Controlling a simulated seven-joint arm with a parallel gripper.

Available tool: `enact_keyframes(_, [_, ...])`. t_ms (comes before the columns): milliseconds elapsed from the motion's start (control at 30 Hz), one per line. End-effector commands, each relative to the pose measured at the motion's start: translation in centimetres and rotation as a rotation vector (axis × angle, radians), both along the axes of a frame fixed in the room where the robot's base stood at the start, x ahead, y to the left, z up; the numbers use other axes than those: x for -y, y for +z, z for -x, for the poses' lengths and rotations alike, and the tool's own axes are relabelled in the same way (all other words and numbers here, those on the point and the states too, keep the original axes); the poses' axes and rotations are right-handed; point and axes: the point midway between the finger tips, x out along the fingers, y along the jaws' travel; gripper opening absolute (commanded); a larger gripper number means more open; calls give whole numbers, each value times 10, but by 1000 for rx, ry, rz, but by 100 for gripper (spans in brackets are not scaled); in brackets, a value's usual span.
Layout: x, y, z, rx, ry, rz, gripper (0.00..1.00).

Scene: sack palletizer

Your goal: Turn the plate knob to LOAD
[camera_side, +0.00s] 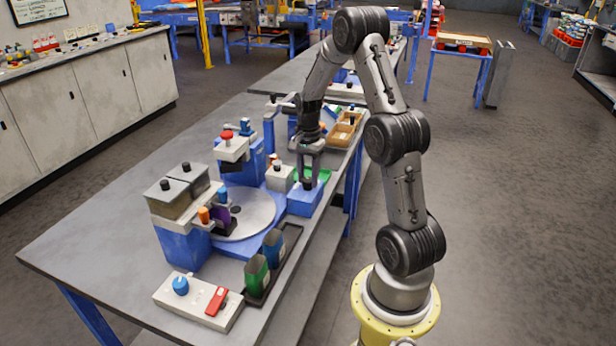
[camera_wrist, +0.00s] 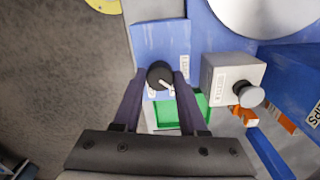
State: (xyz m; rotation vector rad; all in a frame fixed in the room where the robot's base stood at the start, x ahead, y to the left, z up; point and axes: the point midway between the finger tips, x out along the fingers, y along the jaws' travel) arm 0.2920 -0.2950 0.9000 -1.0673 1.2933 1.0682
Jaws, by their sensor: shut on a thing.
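The plate knob (camera_wrist: 158,71) is a black round knob on top of a small blue box (camera_wrist: 160,38). In the side view this blue box (camera_side: 303,203) stands at the table's right edge, beside the round grey plate (camera_side: 250,212). My gripper (camera_wrist: 160,78) points down with its fingers on either side of the knob and is shut on it. In the side view my gripper (camera_side: 309,178) covers most of the knob. A white pointer mark on the knob shows toward the lower right in the wrist view. Small white labels lie around it; I cannot read them.
A grey box with a knob (camera_wrist: 232,80) stands close to the right in the wrist view. A green tray (camera_wrist: 182,112) lies under my fingers. A red-topped press (camera_side: 232,148), green and blue cups (camera_side: 257,275) and a switch panel (camera_side: 198,300) share the table.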

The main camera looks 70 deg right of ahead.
Motion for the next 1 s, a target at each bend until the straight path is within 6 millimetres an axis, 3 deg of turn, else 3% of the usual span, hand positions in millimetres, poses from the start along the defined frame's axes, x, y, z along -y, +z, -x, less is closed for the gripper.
enact_keyframes(600, [0, 1, 0, 1, 557, 1, 0])
enact_keyframes(1000, [0, 2, 0, 1, 759, 2, 0])
